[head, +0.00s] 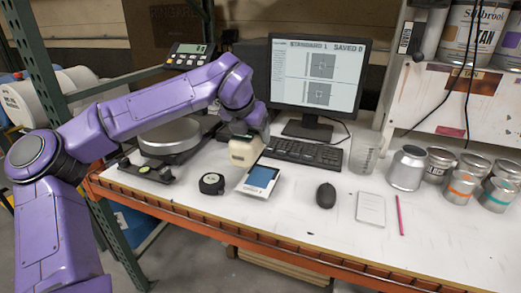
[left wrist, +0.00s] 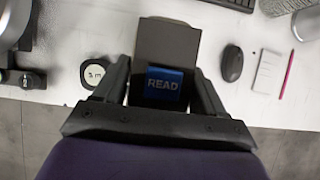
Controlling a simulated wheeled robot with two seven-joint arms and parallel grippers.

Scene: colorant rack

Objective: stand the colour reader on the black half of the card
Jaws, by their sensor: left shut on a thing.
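The colour reader (head: 246,151) shows as a cream block in the head view, hanging below my left gripper (head: 250,131). In the left wrist view the reader (left wrist: 168,45) shows a dark grey face and a blue READ button, between the two fingers of my left gripper (left wrist: 163,88), which is shut on it. The reader hides the card in the left wrist view. My right gripper is not in view.
A tape measure (head: 212,183) lies left of the card and a mouse (head: 326,195) to its right. The keyboard (head: 303,153) and monitor (head: 318,77) are behind. A round scale pan (head: 170,136) stands left. Notepad (head: 371,209), pink pencil (head: 399,214) and several cans are right.

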